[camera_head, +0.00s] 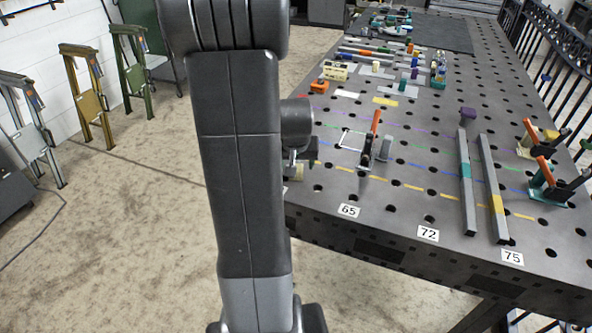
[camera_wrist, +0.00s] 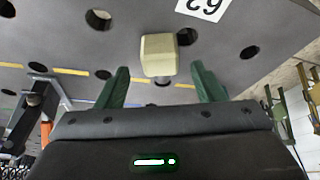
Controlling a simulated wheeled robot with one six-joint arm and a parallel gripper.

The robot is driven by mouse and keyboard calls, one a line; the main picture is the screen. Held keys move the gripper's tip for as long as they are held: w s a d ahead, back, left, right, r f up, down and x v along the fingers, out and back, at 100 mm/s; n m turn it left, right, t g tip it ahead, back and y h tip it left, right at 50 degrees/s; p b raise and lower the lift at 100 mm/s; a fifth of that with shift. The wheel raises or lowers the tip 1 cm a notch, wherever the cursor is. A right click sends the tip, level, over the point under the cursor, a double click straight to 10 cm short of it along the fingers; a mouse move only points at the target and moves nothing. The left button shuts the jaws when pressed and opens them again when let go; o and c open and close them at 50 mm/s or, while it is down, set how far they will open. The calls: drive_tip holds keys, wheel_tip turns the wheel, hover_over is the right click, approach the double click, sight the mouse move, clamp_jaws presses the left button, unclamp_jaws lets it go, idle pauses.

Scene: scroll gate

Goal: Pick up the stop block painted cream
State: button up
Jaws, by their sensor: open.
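The cream stop block (camera_wrist: 158,48) stands on the dark, holed table in the wrist view, with a pale stub on the side facing my gripper. My gripper (camera_wrist: 160,70) is open, its two green fingers apart to the left and right of the block's line. The block lies just ahead of the fingertips, roughly centred between them, and nothing is held. In the head view my own arm hides most of the gripper and the block's surroundings.
A toggle clamp with an orange handle (camera_head: 375,124) stands right of my gripper. Two steel bars (camera_head: 466,180) lie further right, with a purple block (camera_head: 467,113) behind. More clamps (camera_head: 548,180) stand at the right edge. Several tools and parts crowd the table's far end.

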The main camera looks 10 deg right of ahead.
drive_tip(key=shift+x, duration=1.55)
drive_tip(key=shift+w, duration=0.1)
drive_tip(key=shift+c, duration=0.4)
drive_tip(key=shift+r, duration=0.1)
drive_tip(key=c, duration=1.3)
drive_tip(key=shift+o, duration=0.2)
wheel_tip(320, 180, up, 10)
